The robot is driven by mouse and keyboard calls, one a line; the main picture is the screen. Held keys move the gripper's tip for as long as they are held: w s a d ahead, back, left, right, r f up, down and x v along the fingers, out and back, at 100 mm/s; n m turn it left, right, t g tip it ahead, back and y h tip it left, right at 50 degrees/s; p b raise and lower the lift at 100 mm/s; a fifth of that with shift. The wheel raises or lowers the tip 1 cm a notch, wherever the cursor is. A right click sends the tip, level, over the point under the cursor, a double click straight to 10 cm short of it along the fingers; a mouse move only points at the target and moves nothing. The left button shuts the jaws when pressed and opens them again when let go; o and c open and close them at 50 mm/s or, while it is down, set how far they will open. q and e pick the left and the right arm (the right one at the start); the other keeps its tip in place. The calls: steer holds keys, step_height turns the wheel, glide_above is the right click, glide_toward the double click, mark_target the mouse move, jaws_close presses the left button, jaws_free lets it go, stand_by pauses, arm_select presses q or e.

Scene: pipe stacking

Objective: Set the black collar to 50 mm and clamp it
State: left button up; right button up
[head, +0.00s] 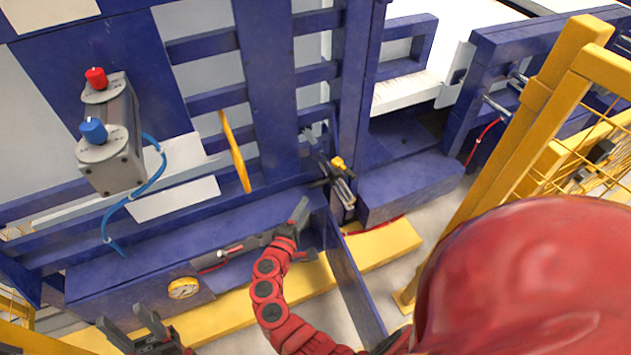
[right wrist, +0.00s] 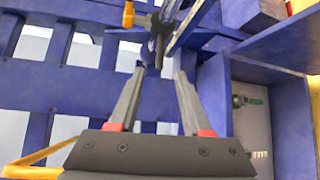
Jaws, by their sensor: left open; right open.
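A small stop mechanism with parallel metal rods (head: 343,188) and a yellow knob (head: 338,162) sits on the blue frame, right of centre in the head view. A dark part around the rods (head: 321,183) looks like the black collar; its scale and setting are too small to read. In the right wrist view a dark part (right wrist: 157,28) and the yellow knob (right wrist: 128,14) show beyond the fingertips. My right gripper (head: 309,232) is open and empty, below and left of the mechanism, apart from it; its fingers also show in the right wrist view (right wrist: 160,72). My left gripper (head: 132,326) is open and empty at the bottom left.
A grey box with red (head: 96,78) and blue (head: 93,130) knobs stands upper left, with a blue hose (head: 152,172). A yellow bar (head: 235,150) lies across the frame. A blue plate (head: 352,275) stands right of my right gripper. A yellow fence (head: 520,130) bounds the right.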

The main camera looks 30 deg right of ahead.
mark_target(318, 183)
steer(key=x, duration=1.2)
jaws_close()
steer(key=shift+a, duration=0.1)
stand_by(0.9)
